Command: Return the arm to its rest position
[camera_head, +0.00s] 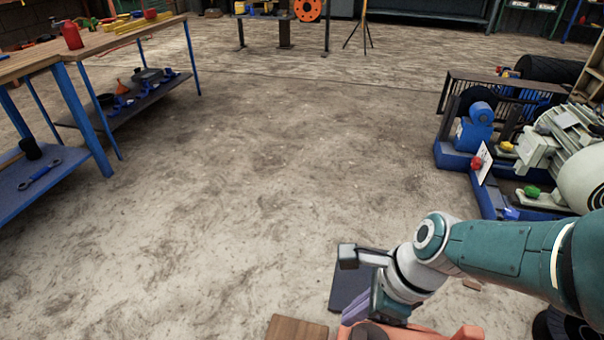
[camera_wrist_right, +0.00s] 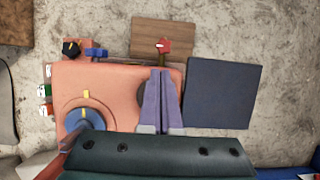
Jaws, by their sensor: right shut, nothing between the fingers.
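My right arm (camera_head: 500,255) reaches in from the right in the head view, bent down at the wrist. My right gripper (camera_head: 353,314) has purple fingers pointing down. In the wrist view the right gripper (camera_wrist_right: 160,76) is shut, its fingers side by side with nothing between them. It is above a salmon-orange machine housing (camera_wrist_right: 105,78), whose edge also shows at the bottom of the head view (camera_head: 462,334). I cannot tell the gap between them. My left gripper is not in view.
A dark square plate (camera_wrist_right: 223,92) and brown board (camera_wrist_right: 175,35) lie beside the housing. A red knob (camera_wrist_right: 163,45) shows just beyond the fingertips. Motor machinery (camera_head: 565,145) stands right, a workbench (camera_head: 120,35) left. The concrete floor (camera_head: 260,150) between is clear.

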